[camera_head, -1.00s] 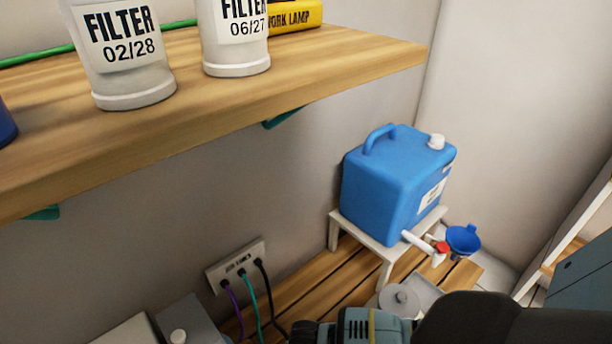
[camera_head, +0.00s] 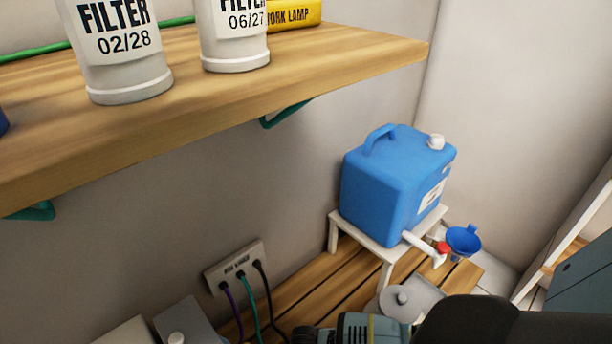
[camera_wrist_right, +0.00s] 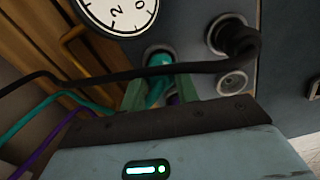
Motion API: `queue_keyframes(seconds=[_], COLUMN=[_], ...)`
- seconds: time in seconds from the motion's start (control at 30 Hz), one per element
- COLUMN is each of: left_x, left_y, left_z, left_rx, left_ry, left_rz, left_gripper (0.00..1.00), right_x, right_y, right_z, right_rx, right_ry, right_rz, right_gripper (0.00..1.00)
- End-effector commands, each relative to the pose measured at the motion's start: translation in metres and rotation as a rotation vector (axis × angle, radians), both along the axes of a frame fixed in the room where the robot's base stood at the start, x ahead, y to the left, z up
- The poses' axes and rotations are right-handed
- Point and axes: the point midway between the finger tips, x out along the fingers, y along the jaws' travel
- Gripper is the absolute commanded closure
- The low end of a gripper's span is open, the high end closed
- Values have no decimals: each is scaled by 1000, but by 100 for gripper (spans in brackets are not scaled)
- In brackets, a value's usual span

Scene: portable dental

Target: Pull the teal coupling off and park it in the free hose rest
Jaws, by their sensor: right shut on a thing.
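In the right wrist view, the teal coupling (camera_wrist_right: 158,60) sits at a round port on a blue-grey panel, with its teal hose curving down. My right gripper (camera_wrist_right: 160,84) is shut on it, one green finger on each side. A black hose crosses in front and hides part of the grip. I cannot tell whether the coupling is still seated. In the head view, only my right arm shows at the bottom edge; its fingertips are out of frame. My left gripper is not in view. I cannot make out which place is the free hose rest.
A black coupling (camera_wrist_right: 232,37) is plugged in to the right, above a small round fitting (camera_wrist_right: 232,82). A dial gauge (camera_wrist_right: 118,10) is at the top. The head view shows a wall plate (camera_head: 236,266) with purple, teal and black hoses, a blue canister (camera_head: 392,190) and a wooden shelf (camera_head: 230,105).

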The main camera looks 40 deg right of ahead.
Motion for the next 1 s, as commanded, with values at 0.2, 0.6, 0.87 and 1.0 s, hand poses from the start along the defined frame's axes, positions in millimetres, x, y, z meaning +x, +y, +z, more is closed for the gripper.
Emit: queue_keyframes(seconds=[0.2,0.6,0.87,1.0], left_x=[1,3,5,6], left_y=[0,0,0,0], left_z=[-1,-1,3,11], left_rx=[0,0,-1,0], left_ry=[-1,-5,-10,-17], left_rz=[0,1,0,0], left_gripper=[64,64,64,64], right_x=[0,0,0,1], right_y=[0,0,0,0], right_z=[-2,-1,4,19], right_rx=[1,1,1,1], right_ry=[0,0,0,-2], right_rz=[0,0,0,0], right_gripper=[93,44,44,44])
